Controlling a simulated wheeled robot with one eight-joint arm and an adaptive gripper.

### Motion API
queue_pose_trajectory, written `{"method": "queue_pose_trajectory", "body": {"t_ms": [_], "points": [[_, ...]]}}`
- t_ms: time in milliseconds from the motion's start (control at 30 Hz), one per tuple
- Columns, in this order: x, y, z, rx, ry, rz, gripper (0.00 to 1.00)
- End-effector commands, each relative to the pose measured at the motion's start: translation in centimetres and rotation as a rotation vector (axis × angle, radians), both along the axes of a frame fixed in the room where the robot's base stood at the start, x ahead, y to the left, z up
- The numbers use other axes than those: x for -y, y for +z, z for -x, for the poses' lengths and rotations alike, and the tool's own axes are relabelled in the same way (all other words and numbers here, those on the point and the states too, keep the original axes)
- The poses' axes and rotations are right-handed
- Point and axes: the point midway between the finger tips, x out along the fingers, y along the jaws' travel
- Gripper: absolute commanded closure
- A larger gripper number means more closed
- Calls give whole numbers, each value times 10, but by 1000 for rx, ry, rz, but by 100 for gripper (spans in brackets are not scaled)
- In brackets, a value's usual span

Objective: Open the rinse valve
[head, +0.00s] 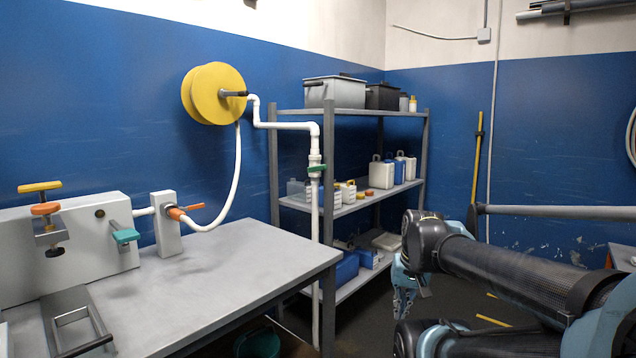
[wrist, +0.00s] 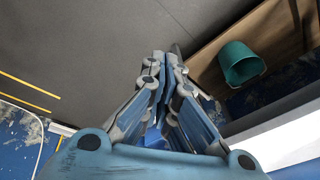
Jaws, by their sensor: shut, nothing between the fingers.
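A white pipe (head: 315,240) runs down beside the shelf and carries a valve with a green handle (head: 317,168). A second valve, with an orange lever (head: 190,207), sits at the left on the grey bench, where a white hose joins a white block. No label shows which one is the rinse valve. My gripper (head: 403,300) hangs low at the right of the shelf, fingers down, apart from both valves. In the wrist view my gripper (wrist: 166,58) is shut and empty over the floor.
The grey bench (head: 215,275) fills the lower left, with a clamp fixture on it. The yellow hose reel (head: 213,93) is on the wall. The shelf (head: 345,205) holds bottles and boxes. A teal bucket (wrist: 240,62) is on the floor.

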Motion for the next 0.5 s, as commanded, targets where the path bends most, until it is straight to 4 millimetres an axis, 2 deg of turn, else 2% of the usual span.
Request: {"method": "queue_pose_trajectory", "body": {"t_ms": [233,500], "points": [[-46,55,-77,20,-325,-290,100],[-94,112,-170,-47,-694,-636,100]]}}
